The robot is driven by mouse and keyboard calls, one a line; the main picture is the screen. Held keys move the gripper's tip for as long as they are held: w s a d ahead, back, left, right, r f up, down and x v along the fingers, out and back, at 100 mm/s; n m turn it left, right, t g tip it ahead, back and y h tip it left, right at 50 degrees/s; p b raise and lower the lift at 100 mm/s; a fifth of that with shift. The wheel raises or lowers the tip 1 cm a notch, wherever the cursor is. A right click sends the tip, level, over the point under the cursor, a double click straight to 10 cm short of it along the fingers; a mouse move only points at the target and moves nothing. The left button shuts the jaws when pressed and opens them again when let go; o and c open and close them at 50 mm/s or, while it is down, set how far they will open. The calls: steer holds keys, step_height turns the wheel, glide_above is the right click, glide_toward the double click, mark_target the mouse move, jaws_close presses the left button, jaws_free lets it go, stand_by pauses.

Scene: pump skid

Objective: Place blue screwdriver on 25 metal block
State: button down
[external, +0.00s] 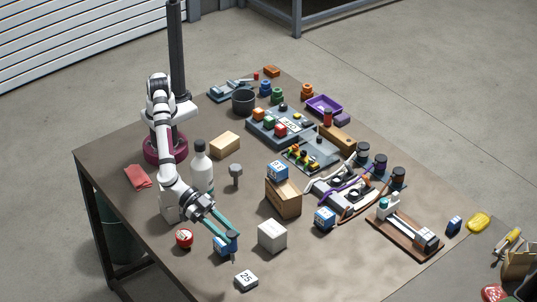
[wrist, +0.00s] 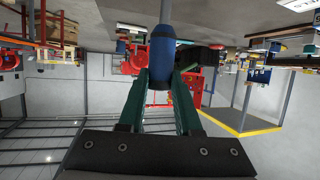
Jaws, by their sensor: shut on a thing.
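My gripper (external: 233,236) is low over the front part of the table, with its teal fingers reaching down to the right. In the wrist view my gripper (wrist: 160,78) is shut on the blue screwdriver (wrist: 162,50), gripping its blue handle, with the grey shaft pointing away from the fingers. In the external view the screwdriver is small and partly merges with a blue block behind the fingers. The 25 metal block (external: 246,280) is a low white block marked 25, lying near the table's front edge, just below and right of my gripper and apart from it.
A blue numbered block (external: 219,245) is close by my fingertips. A red round item (external: 184,238) stands left, a white cube (external: 272,236) right. A white bottle (external: 201,166) stands near my arm. The table's front edge is close to the 25 block.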

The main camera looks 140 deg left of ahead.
step_height(320, 180, down, 6)
steer(key=w+a, duration=0.2)
steer(key=shift+w+a+f, duration=0.25)
steer(key=shift+w+a, duration=0.05)
steer(key=shift+a, duration=0.05)
steer(key=c, duration=0.6)
jaws_free()
